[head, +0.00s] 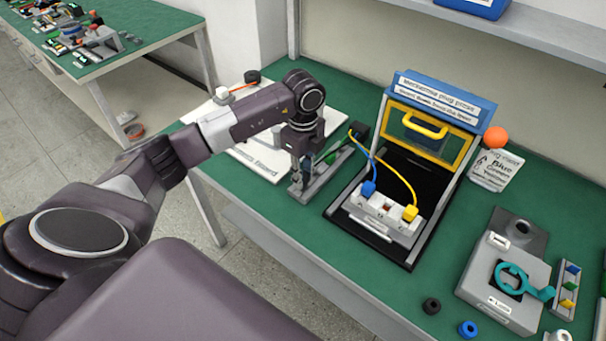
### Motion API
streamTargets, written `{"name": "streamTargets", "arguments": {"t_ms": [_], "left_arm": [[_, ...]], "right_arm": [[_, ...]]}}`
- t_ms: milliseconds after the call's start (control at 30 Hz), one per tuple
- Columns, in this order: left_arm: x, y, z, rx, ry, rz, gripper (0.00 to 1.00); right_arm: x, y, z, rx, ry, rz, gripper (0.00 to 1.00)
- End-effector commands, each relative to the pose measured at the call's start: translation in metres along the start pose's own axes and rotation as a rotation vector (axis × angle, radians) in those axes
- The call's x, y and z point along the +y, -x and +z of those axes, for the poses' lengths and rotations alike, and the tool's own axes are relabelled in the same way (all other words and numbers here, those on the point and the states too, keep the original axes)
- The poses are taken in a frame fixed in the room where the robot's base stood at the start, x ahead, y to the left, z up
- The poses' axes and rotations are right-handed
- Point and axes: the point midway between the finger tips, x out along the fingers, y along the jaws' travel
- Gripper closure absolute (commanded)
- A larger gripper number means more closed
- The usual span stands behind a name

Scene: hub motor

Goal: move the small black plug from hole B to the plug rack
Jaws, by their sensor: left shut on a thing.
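My left gripper (303,174) points down over the near end of the plug rack (314,186), a grey strip left of the yellow-framed press. It is shut on the small black plug, which is mostly hidden by the fingers; I cannot tell whether it touches the rack. The pale socket block (384,216) in front of the press holds a blue plug (369,188) and a yellow plug (410,213). Between them is hole B (387,208), reddish and with no plug seen in it. My right gripper is not in view.
The press (432,118) with its blue sign stands behind the block; blue and yellow wires arch beside the rack. A white board (258,160) lies left of the rack. A grey fixture with a teal ring (511,277) and loose rings are at the right. Green table is clear between.

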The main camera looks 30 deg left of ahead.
Motion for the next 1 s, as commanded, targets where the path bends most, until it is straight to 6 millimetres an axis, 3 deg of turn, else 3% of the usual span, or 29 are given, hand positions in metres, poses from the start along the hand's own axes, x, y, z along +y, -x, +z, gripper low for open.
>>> {"name": "streamTargets", "arguments": {"t_ms": [1000], "left_arm": [[0.000,-0.014,0.000,-0.001,0.000,0.001,0.99]], "right_arm": [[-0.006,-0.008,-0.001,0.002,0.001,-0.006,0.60]]}}
